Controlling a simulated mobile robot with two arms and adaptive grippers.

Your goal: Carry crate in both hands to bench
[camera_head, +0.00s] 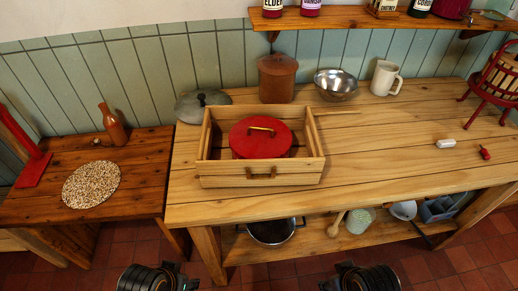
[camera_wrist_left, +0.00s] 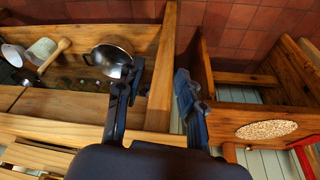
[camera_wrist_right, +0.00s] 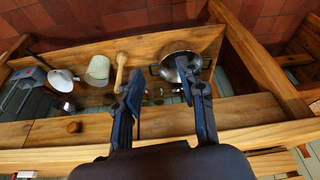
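The open wooden crate (camera_head: 222,181) sits upright on the light pine bench (camera_head: 390,165), left of its middle. A brass-coloured handle is on its front wall. A red lidded pot (camera_head: 248,143) with a brass handle stands inside. My left gripper (camera_wrist_left: 160,68) is open and empty in the left wrist view. My right gripper (camera_wrist_right: 160,68) is open and empty in the right wrist view. In the head view only dark parts of both arms show at the bottom edge, in front of the bench and apart from the crate. I cannot clearly make out the crate in the wrist views.
Behind the crate stand a grey lid (camera_head: 200,103), brown canister (camera_head: 277,80), steel bowl (camera_head: 336,84) and white mug (camera_head: 385,78). A red-framed press (camera_head: 492,85) is at right. A darker low bench (camera_head: 130,170) at left holds a bottle (camera_head: 112,124) and speckled mat (camera_head: 91,184).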

